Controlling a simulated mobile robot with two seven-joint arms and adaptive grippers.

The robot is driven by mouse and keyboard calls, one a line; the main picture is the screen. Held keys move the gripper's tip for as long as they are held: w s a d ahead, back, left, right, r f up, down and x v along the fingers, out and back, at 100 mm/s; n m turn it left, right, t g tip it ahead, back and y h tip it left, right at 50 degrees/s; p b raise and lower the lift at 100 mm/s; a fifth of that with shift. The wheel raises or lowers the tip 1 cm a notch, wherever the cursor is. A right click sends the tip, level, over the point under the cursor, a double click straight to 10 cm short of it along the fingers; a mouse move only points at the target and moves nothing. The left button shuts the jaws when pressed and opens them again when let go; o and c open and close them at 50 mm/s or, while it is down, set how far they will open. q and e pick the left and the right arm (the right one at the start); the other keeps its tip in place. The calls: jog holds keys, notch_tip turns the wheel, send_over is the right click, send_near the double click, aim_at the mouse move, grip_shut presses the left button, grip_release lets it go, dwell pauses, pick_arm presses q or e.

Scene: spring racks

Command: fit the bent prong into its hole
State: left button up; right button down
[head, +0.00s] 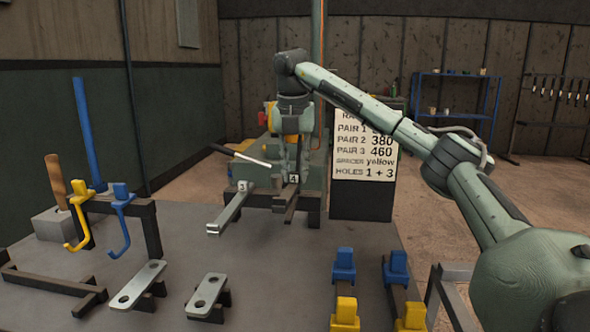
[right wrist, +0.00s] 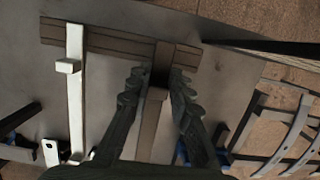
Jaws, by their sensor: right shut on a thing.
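A dark wooden rail (head: 313,212) lies across the back of the grey table, marked 3 and 4. A pale metal prong (head: 229,211) sticks out from the mark 3 toward me; it also shows in the right wrist view (right wrist: 75,105). A dark brown prong (head: 290,208) sticks out at the mark 4. My right gripper (head: 293,178) comes down over it from above. In the right wrist view the fingers (right wrist: 157,78) are shut on the dark prong (right wrist: 149,128) close to the rail. I cannot tell whether it is bent or how deep it sits. My left gripper is out of view.
A stand with a yellow hook (head: 79,220) and a blue hook (head: 122,218) is at the left. Drilled metal plates (head: 139,284) lie in front. Blue and yellow blocks (head: 344,264) stand at front right. A sign (head: 364,145) reads "spacer yellow, holes 1 + 3".

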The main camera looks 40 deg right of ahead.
jog(key=shift+f+b, duration=0.6)
jog(key=shift+f, duration=0.7)
jog(key=c, duration=1.3)
grip_release()
notch_tip(320, 180, up, 12)
jog(key=s+a, duration=0.1)
jog(key=shift+s+a, duration=0.3)
jog(key=shift+a, duration=0.1)
jog(key=shift+f, duration=0.1)
